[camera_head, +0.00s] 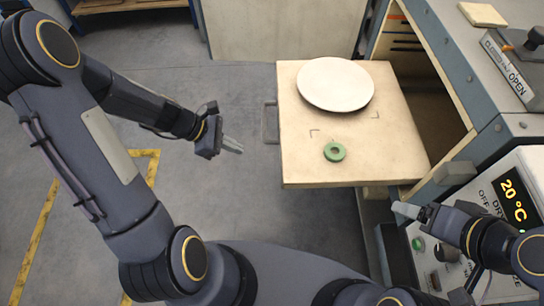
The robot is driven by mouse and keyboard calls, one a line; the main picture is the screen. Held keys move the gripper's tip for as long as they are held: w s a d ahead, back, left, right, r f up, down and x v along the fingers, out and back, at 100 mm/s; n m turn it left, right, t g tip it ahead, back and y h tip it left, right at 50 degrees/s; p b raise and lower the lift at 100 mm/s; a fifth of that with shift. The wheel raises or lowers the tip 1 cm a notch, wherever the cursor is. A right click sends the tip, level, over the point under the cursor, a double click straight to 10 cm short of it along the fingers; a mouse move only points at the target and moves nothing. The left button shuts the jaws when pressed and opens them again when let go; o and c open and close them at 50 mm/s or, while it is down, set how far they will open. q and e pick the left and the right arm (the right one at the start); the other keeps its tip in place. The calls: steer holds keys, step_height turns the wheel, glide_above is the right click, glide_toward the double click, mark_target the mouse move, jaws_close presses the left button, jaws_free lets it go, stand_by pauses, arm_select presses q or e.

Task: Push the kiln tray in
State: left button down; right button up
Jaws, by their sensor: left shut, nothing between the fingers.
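The kiln tray (375,155) is a flat, pale board that sticks out to the left from the dryer's open chamber (425,105). A grey handle (269,124) is on its left edge.
The dryer's control panel (510,205) with a 20 °C display is at the right. An OPEN sign (512,75) and a lever (533,40) are on its top. Grey floor (220,85) is clear left of the tray. A shelf (130,6) stands at the back left.

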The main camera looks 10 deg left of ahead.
arm_select(q)
steer(key=w+d+f, duration=0.2)
steer(key=d+f, duration=0.3)
steer(key=d, duration=0.4)
steer(key=shift+w+d+f, duration=0.15)
steer(key=shift+w+f, duration=0.1)
steer(key=shift+w, duration=0.05)
